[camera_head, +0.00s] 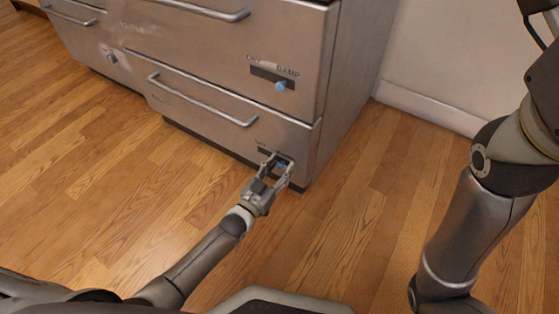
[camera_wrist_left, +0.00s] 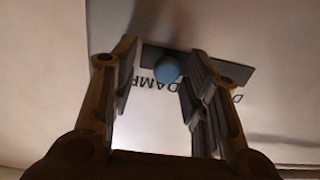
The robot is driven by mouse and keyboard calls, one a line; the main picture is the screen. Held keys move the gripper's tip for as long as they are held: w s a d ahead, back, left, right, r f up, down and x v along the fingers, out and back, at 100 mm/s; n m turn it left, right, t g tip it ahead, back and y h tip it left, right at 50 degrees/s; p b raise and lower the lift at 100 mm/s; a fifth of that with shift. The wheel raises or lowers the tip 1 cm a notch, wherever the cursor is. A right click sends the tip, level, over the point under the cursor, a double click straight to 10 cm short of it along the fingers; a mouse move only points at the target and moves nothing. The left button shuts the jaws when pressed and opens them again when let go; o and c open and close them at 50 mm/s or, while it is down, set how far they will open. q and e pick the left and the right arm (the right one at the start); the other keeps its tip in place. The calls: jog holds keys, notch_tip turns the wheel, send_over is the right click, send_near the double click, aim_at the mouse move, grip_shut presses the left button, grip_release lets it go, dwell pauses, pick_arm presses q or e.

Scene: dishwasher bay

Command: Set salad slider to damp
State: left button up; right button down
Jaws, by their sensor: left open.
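A slider with a blue knob sits low on the right lower drawer front (camera_head: 215,125). My left gripper (camera_head: 277,163) is at this slider and partly hides it. In the left wrist view the blue knob (camera_wrist_left: 167,69) stands at the DAMP end of its dark slot (camera_wrist_left: 228,70); that view is upside down. My left gripper (camera_wrist_left: 160,85) is open there, with one finger on each side of the knob and not closed on it. Contact cannot be told. The drawer's name label is too small to read. My right gripper is out of view.
The drawer above has another DRY/DAMP slider with its blue knob (camera_head: 280,86) at the DAMP side. Another knob (camera_head: 112,57) shows further left. A long bar handle (camera_head: 200,101) crosses the lower drawer. The wooden floor (camera_head: 100,190) in front is clear.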

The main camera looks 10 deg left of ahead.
aim_at(286, 140)
pick_arm(q)
notch_tip(286, 140, up, 10)
jog(key=shift+f, duration=0.2)
dwell(0.6)
